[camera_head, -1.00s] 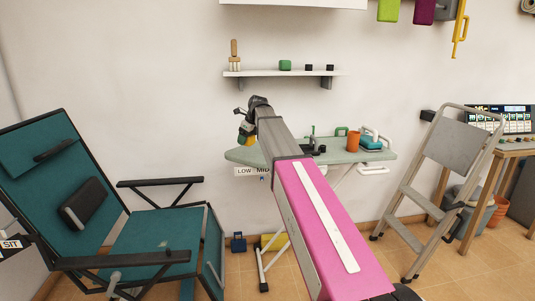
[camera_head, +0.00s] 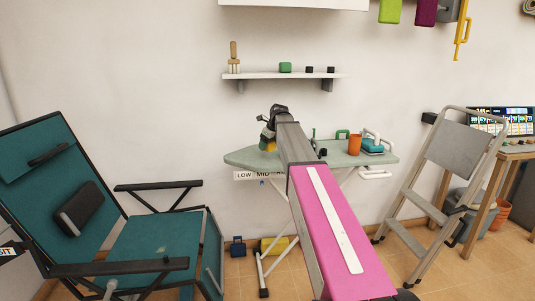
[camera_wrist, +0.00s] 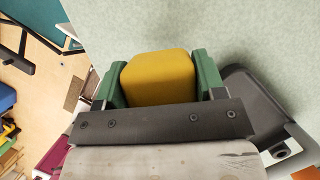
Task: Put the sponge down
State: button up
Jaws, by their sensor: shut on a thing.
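The sponge is a yellow rounded block (camera_wrist: 158,78) in the wrist view, between the two green finger pads of my gripper (camera_wrist: 160,70). My gripper is shut on it. The pale green ironing board (camera_wrist: 200,22) fills the background behind the sponge. In the head view my gripper (camera_head: 268,138) is over the left part of the ironing board (camera_head: 242,158), with a little yellow showing at its tip. My arm hides the middle of the board. I cannot tell whether the sponge touches the board.
An orange cup (camera_head: 354,145) and a teal item (camera_head: 372,146) stand on the board's right side. A wall shelf (camera_head: 300,75) is above. A teal folding chair (camera_head: 150,240) is at left, a stepladder (camera_head: 455,150) at right. The board's left end looks clear.

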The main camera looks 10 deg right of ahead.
aim_at(268, 158)
jog(key=shift+d+f, duration=0.1)
jog(key=shift+f, duration=2)
jog(key=shift+f, duration=0.1)
jog(key=o, duration=0.9)
jog(key=shift+c, duration=0.2)
jog(key=v, duration=1.2)
